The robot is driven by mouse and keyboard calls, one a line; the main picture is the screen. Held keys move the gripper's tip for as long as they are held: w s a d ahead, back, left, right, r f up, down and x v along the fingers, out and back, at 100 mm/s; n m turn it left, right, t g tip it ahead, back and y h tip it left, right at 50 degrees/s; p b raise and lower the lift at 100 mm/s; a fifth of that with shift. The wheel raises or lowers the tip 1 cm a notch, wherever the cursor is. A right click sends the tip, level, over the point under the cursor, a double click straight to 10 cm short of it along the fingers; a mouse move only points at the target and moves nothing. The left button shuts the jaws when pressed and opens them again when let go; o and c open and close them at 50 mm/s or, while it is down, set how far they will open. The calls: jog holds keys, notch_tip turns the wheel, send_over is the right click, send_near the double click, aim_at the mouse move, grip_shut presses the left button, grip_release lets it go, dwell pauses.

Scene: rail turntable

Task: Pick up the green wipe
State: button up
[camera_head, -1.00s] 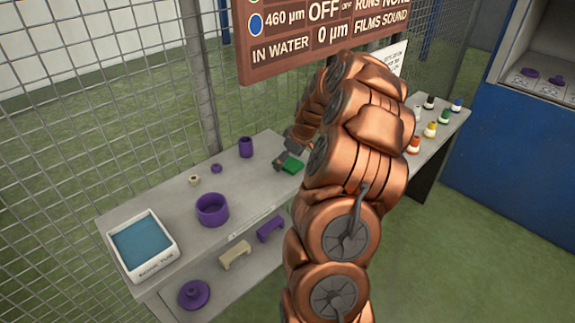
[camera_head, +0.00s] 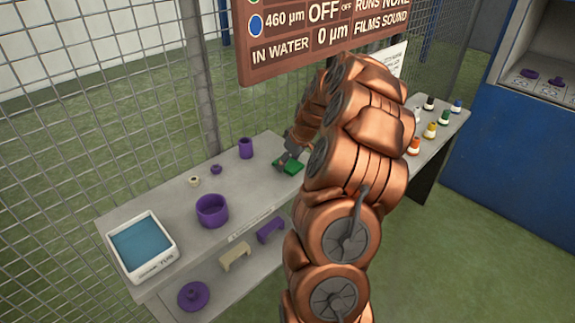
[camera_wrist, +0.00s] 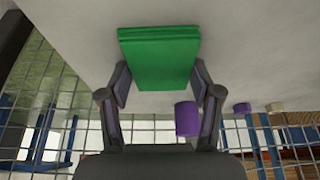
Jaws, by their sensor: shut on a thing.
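The green wipe (camera_wrist: 158,62) is a flat folded green block between the two fingers of my gripper (camera_wrist: 160,85) in the wrist view. The fingers are shut on its left and right sides. In the head view the wipe (camera_head: 290,167) is at the grey bench top, near the bench's back middle. My gripper (camera_head: 287,160) is right at it there, partly hidden by my copper-coloured arm. Whether the wipe touches the bench or is just above it, I cannot tell.
On the bench (camera_head: 180,235) stand a purple cylinder (camera_head: 246,148), a purple ring (camera_head: 212,210), small purple and cream pieces, and a white tub with blue liquid (camera_head: 171,247). Small bottles (camera_head: 430,130) stand at right. A wire fence runs behind; a sign (camera_head: 320,40) hangs above.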

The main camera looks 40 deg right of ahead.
aim_at(288, 163)
jog(key=shift+r, duration=0.1)
jog(key=shift+r+p, duration=0.35)
jog(key=shift+p, duration=0.25)
notch_tip(288, 163, up, 3)
jog(key=shift+w+r+b, duration=0.1)
jog(key=shift+r+b, duration=0.05)
jog(key=shift+b, duration=0.6)
jog(key=s+d+r+b, duration=0.1)
jog(key=s+d, duration=0.4)
jog(key=s, duration=1)
jog(key=shift+s+r+b, duration=0.15)
jog(key=shift+s+b, duration=0.05)
jog(key=shift+b, duration=0.65)
